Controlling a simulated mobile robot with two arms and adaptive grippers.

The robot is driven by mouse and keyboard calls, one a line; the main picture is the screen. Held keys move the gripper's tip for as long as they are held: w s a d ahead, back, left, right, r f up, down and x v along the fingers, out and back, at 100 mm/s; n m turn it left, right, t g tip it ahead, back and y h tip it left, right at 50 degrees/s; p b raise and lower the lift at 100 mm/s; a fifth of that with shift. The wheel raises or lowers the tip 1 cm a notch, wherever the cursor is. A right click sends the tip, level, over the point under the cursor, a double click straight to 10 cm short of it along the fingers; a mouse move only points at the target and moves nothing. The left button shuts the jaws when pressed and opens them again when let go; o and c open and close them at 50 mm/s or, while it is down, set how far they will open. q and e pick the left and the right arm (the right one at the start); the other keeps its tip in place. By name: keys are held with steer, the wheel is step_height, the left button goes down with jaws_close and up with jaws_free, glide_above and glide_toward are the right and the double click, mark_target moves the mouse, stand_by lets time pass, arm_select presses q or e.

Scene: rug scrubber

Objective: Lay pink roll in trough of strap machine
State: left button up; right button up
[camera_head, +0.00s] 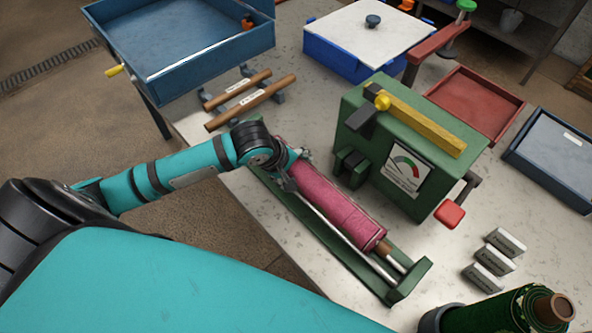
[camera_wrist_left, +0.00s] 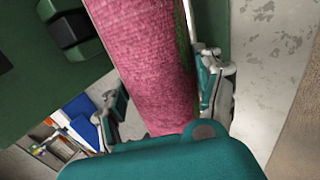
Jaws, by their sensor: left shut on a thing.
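The pink roll (camera_head: 335,205) lies lengthwise along the green trough (camera_head: 408,287) of the strap machine (camera_head: 405,190). Its wooden core end shows at the near end, beside the trough's metal rods. I cannot tell whether it rests on the rods or hangs just above them. My left gripper (camera_head: 288,175) is shut on the far end of the roll. In the left wrist view the roll (camera_wrist_left: 145,55) runs between the two fingers of the gripper (camera_wrist_left: 162,98), close to the green machine side. My right gripper is not in view.
A red-handled crank (camera_head: 449,214) sticks out of the machine's right side. Several small grey blocks (camera_head: 495,260) lie to the right. A dark green roll (camera_head: 515,313) is at the bottom right. Wooden rolls on a rack (camera_head: 250,105) and a blue tray (camera_head: 180,45) are at upper left.

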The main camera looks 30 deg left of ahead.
arm_select(q)
steer(key=shift+a+f, duration=0.1)
steer(key=shift+f, duration=0.45)
steer(key=o, duration=1.7)
steer(key=shift+s, duration=0.1)
steer(key=v, duration=1.2)
